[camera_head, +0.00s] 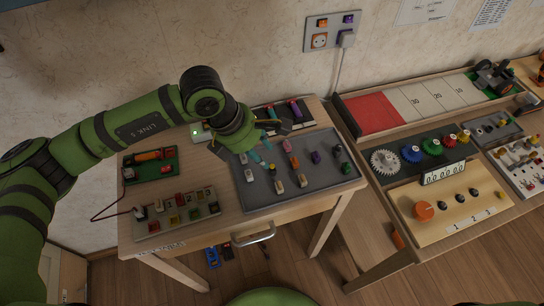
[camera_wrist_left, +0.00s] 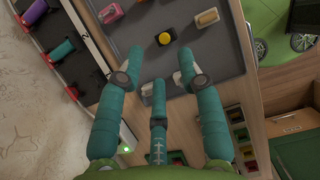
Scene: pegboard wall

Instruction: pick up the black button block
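The black button block (camera_wrist_left: 166,37) is a small dark block with a round yellow button on top. It lies on the grey tray (camera_wrist_left: 226,62), ahead of my left fingertips in the left wrist view. In the head view my left gripper (camera_head: 262,150) is over the left part of the tray, and its fingers partly cover that area. In the left wrist view the teal fingers of my left gripper (camera_wrist_left: 160,72) are spread apart with nothing between them. The block is beyond the tips, apart from them. My right gripper is not in view.
A pink block (camera_wrist_left: 110,12) and a tan block (camera_wrist_left: 207,17) lie near the button block, and pale blocks sit by the fingertips. In the head view, a labelled board (camera_head: 178,215) and a green tray (camera_head: 150,166) are at left. A panel with gears (camera_head: 385,162) stands right.

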